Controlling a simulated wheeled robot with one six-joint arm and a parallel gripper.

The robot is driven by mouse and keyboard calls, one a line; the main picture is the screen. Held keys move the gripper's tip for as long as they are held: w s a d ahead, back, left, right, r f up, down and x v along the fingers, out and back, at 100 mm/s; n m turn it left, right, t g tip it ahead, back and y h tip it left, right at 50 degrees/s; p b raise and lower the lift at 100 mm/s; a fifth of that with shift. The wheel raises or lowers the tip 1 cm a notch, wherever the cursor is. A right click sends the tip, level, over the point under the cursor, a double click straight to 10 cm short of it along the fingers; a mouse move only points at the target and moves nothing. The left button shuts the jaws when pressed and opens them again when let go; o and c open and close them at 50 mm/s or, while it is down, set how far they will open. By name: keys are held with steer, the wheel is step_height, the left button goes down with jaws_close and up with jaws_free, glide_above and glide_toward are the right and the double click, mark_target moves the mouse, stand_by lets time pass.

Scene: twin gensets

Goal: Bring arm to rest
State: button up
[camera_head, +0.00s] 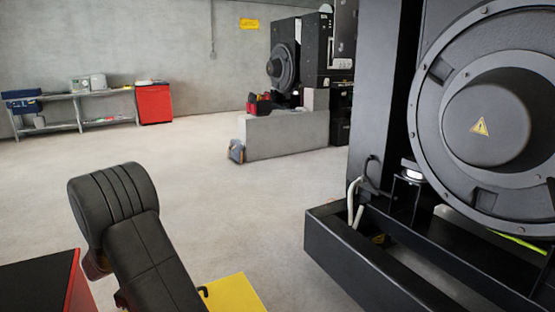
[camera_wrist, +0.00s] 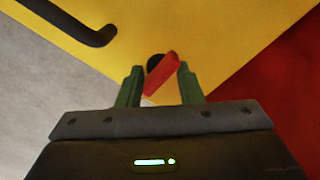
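My gripper (camera_wrist: 160,75) shows in the wrist view with its two green fingers standing apart. A small red piece (camera_wrist: 161,75) lies slantwise in the gap between the fingers, with a dark round spot (camera_wrist: 155,62) beside it. I cannot tell whether the fingers touch the red piece. Beyond the fingers is a yellow surface (camera_wrist: 225,30) with a bent black bar (camera_wrist: 85,32). In the head view my black arm reaches down in the lower left, and the gripper is hidden there. The yellow surface (camera_head: 238,293) shows beside my arm.
A large black genset (camera_head: 440,60) on a black base frame (camera_head: 350,255) stands close on the right. A bench (camera_head: 75,110) and red cabinet (camera_head: 154,103) line the back wall. The middle floor is clear.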

steer(key=shift+n, duration=0.6)
